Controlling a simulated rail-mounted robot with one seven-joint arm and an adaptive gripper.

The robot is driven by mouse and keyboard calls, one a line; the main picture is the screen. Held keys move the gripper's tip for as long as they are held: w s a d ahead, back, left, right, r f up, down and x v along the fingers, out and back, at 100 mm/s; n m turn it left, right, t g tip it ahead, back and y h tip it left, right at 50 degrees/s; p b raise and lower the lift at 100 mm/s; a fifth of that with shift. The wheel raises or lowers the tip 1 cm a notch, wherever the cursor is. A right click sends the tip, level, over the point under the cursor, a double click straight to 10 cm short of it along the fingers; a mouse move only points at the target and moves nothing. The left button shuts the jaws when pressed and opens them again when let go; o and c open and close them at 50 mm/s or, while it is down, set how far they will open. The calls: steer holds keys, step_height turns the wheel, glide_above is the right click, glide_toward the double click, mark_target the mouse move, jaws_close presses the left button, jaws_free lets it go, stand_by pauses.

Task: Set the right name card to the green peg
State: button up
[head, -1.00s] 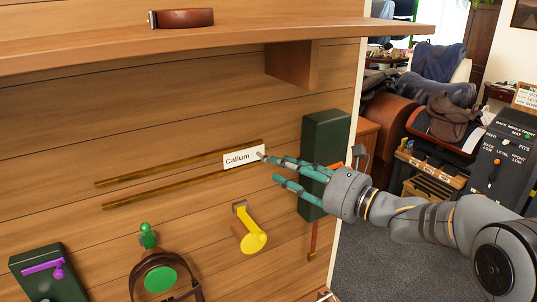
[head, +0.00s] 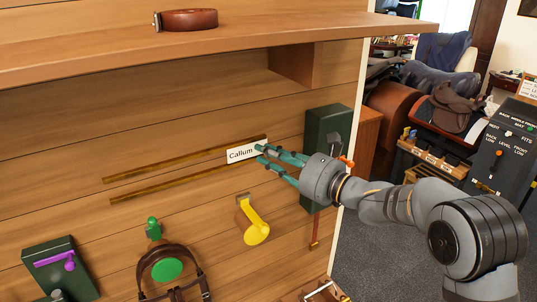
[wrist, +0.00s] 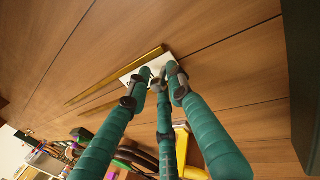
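A white name card (head: 242,152) reading "Callum" sits at the right end of the two brass rails on the plank wall. It also shows in the wrist view (wrist: 136,75), partly hidden by my fingers. My gripper (head: 262,155) has teal fingers whose tips are at the card's right end. In the wrist view my gripper (wrist: 158,76) has its tips close together over the card; I cannot tell whether they grip it. The green peg (head: 153,229) is below the rails at lower left, with a green disc (head: 167,270) and dark leather straps below it.
A yellow peg (head: 253,221) sticks out below the card. A purple bar on a dark green plate (head: 42,278) is at lower left. A dark green block (head: 322,132) is right of the card. A shelf (head: 220,58) with a brown strap (head: 188,20) juts out above.

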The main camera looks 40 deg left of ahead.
jaws_close()
steer(key=shift+s+f, duration=0.2)
steer(key=shift+f, duration=0.05)
stand_by(0.3)
